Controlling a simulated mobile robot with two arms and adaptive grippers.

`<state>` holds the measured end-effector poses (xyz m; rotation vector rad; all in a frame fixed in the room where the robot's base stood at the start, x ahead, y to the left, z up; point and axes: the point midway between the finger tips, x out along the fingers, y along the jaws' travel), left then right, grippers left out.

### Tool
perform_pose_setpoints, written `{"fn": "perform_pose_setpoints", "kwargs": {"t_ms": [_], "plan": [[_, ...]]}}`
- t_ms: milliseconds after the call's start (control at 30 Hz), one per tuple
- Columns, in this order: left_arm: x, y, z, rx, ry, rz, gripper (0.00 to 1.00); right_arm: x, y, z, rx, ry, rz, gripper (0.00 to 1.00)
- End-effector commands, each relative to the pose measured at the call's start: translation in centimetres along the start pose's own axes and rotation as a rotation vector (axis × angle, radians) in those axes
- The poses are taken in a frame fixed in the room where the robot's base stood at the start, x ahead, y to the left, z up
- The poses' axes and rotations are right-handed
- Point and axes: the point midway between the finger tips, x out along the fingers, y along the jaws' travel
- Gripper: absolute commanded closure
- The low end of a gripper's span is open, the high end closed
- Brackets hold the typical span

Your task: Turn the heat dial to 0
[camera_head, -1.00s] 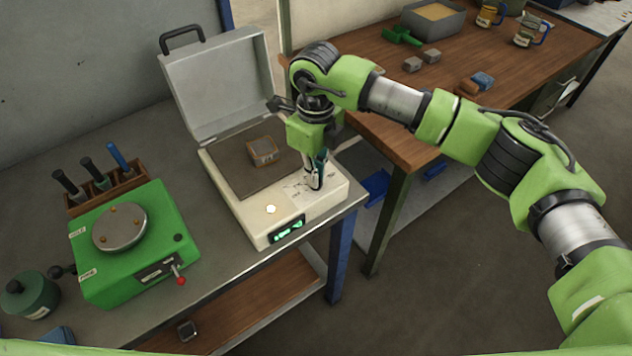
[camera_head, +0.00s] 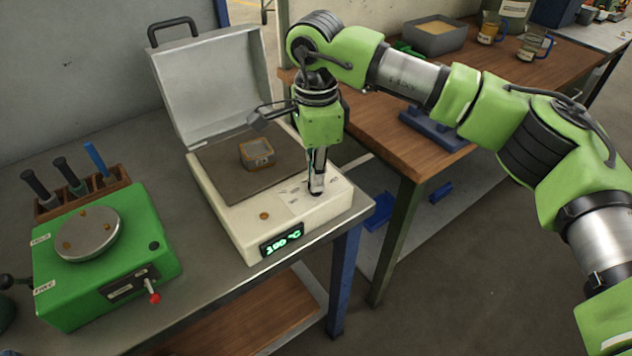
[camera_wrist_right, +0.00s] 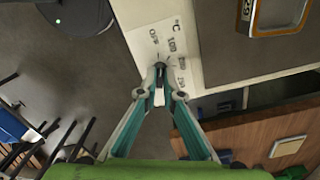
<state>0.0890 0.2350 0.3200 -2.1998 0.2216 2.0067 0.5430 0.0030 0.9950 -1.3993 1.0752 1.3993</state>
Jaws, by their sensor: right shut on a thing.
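The cream hot plate unit (camera_head: 235,222) stands on the grey bench with its grey lid (camera_head: 205,90) raised. Its heat dial sits at the right of the front panel and is mostly hidden by my right gripper (camera_head: 317,190), which points down and is shut on it. In the right wrist view the fingertips of my right gripper (camera_wrist_right: 160,72) close around the dial, beside a printed scale (camera_wrist_right: 168,45) with OFF and numbers. The dial's pointer is too small to read. The green display (camera_head: 282,242) seems to read 100 °C. A small lamp (camera_head: 264,216) looks dull brown. My left gripper is out of view.
A small framed block (camera_head: 257,154) lies on the brown plate. A green machine (camera_head: 150,236) with a red-tipped lever stands left, before a wooden rack (camera_head: 110,186) of handled tools. A brown table (camera_head: 385,140) is at the right.

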Motion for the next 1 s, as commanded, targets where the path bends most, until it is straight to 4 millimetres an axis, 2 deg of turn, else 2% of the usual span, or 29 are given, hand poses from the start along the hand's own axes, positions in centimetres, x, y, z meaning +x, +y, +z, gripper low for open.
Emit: {"fn": "perform_pose_setpoints", "kwargs": {"t_ms": [400, 933, 1000], "plan": [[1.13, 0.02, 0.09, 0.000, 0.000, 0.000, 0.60, -0.10, -0.10, 0.03, -0.183, -0.002, -0.004, 1.00], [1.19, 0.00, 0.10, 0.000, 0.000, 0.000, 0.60, -0.20, -0.11, 0.04, -0.209, -0.002, -0.005, 1.00], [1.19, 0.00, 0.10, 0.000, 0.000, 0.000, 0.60, -0.20, -0.11, 0.03, -0.209, -0.001, -0.005, 0.80]]}}
